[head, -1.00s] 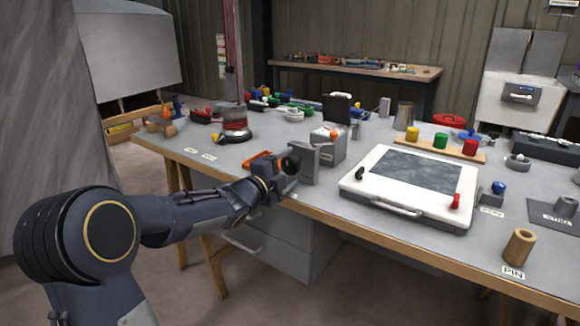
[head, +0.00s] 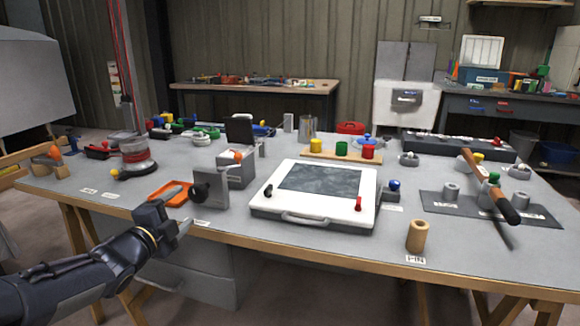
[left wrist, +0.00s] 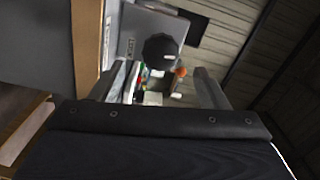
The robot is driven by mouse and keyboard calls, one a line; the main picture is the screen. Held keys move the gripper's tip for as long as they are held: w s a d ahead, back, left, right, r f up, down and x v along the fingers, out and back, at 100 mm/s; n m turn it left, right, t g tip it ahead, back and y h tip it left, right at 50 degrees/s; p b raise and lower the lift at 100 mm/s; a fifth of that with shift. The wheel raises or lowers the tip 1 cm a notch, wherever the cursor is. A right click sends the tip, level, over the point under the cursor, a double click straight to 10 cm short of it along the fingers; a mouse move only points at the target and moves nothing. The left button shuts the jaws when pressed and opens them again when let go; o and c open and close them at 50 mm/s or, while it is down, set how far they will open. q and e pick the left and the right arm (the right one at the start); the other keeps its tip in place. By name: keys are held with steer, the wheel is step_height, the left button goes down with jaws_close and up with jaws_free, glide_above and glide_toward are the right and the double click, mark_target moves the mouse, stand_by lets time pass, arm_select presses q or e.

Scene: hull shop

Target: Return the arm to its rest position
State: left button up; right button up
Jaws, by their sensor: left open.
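My left arm comes in from the lower left of the head view. Its gripper (head: 176,210) is at the front edge of the workbench, close to an orange tray (head: 170,194) and left of a grey block with a dark round knob (head: 210,189). The jaws are open, and I see nothing held between them. In the left wrist view the two fingers (left wrist: 168,88) stand apart, with the dark knob (left wrist: 160,48) and bench items beyond them. My right gripper is in neither view.
The grey workbench (head: 300,235) holds a white framed panel (head: 330,212), a wooden cylinder (head: 417,236), a red-banded round device (head: 137,158) and a hammer-like tool (head: 489,186). A second bench (head: 255,88) stands behind. Open floor lies in front at the left.

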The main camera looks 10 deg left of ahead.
arm_select(q)
steer(key=s+d+f+n+g+h, duration=0.1)
steer(key=s+d+f+n+g, duration=0.4)
steer(key=s, duration=0.5)
steer(key=s+d+f+n+g+h, duration=0.1)
steer(key=s+d+f+n+g, duration=0.25)
steer(key=s+d+n, duration=0.5)
steer(key=s+d+f+n+g+h, duration=0.1)
steer(key=s+d+f+n+g, duration=0.35)
steer(key=s, duration=0.75)
step_height(320, 180, up, 25)
steer(key=p, duration=2.6)
steer(key=shift+w+a+t, duration=0.25)
steer(key=shift+a+t, duration=0.05)
steer(key=shift+r+n, duration=0.1)
steer(key=shift+n, duration=0.2)
